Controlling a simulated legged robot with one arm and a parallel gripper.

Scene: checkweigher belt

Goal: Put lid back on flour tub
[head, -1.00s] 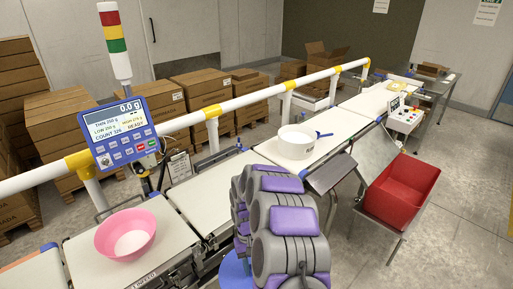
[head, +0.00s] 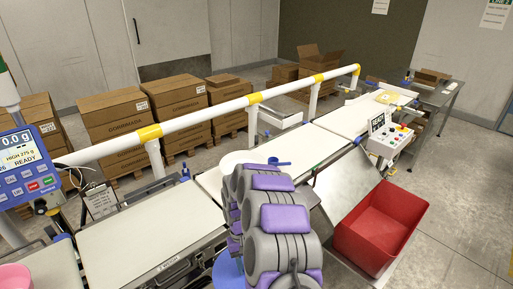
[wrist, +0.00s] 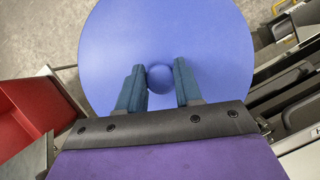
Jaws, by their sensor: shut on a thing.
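The round blue lid (wrist: 165,30) fills the upper middle of the wrist view. My gripper (wrist: 159,68) is shut on the lid's ball-shaped knob (wrist: 159,79), with one finger on each side. In the head view a strip of the blue lid (head: 228,273) shows low beside my arm, which hides my gripper there. The white flour tub (head: 238,157) stands on the belt beyond my arm; only its upper left part shows. A blue scoop (head: 279,161) is at its right side.
A red bin (head: 385,228) stands right of the belt, beside a sloped metal chute (head: 345,185). A white and yellow rail (head: 205,117) runs behind the belt. The blue display (head: 27,163) and pink bowl (head: 14,278) are at the left edge. The near belt (head: 140,235) is clear.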

